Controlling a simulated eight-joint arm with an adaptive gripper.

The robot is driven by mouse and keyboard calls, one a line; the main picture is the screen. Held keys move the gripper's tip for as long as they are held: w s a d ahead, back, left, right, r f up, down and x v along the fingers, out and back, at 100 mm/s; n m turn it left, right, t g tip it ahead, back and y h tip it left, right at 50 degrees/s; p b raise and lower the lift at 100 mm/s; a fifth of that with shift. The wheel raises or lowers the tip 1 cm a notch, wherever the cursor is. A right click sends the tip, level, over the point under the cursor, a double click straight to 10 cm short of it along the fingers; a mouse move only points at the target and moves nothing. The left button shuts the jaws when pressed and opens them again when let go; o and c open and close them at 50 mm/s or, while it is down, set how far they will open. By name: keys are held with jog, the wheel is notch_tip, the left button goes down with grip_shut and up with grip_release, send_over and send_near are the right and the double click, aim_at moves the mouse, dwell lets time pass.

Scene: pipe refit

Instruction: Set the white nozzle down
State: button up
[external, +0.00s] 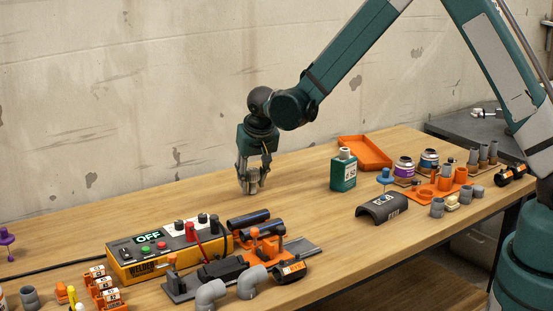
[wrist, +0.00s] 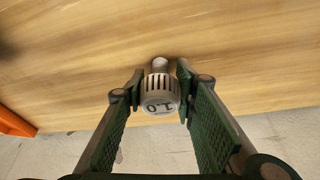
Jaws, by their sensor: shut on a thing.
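The white nozzle (wrist: 160,92) is between my gripper's fingers (wrist: 158,98) in the wrist view. It is a pale, slotted cylinder with a narrow tip and dark marking on its near end. My gripper is shut on it. In the external view my gripper (external: 252,182) points down over the bare wood near the back of the bench, and the nozzle (external: 252,187) shows small and partly hidden between the fingers. I cannot tell whether its tip touches the wood.
The wooden bench (external: 310,205) is clear around my gripper. A yellow welder box (external: 150,262) and orange clamp fixture (external: 262,246) stand in front. To the right are a green bottle (external: 343,172), an orange tray (external: 365,152) and a dark curved cover (external: 384,208).

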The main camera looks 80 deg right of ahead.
jog(key=o, duration=0.8)
jog(key=shift+f, duration=0.1)
jog(key=p+v, duration=0.2)
jog(key=v, duration=1)
jog(key=shift+a, duration=0.1)
jog(key=shift+r, duration=0.25)
